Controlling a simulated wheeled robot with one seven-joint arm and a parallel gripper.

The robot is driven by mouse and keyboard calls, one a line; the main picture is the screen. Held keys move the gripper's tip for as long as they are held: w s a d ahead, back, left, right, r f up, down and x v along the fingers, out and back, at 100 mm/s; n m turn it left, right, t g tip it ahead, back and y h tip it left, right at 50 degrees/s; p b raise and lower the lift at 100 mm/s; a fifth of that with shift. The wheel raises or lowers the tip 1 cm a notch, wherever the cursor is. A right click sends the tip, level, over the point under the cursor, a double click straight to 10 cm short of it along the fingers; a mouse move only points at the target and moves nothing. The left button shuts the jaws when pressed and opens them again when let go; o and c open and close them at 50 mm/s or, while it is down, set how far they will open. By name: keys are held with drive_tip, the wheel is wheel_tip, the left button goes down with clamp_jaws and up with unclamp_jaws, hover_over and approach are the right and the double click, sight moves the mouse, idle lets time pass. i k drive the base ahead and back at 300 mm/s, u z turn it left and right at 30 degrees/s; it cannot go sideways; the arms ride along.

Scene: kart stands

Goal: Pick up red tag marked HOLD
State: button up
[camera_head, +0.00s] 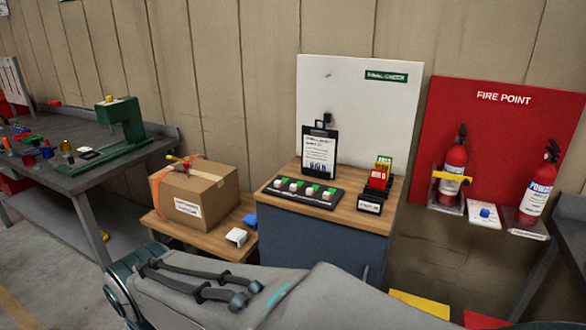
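A red tag (378,180) with white lettering, too small to read surely, stands upright in a black tag holder (371,199) on the right side of the wooden-topped cabinet (270,204). A green tag (384,161) stands behind it, with a yellowish tag edge between them. The red tag's lower part is hidden by the holder. My gripper is not in view; only grey parts of my own body show along the bottom, well in front of the cabinet.
A black tray (304,193) with several white and green pieces lies left of the holder. A clipboard (318,152) stands behind it. A cardboard box (195,193) sits on a lower table at left. Fire extinguishers (454,172) stand at right.

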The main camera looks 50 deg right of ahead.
sight(378, 178)
drive_tip(key=z, duration=1.9)
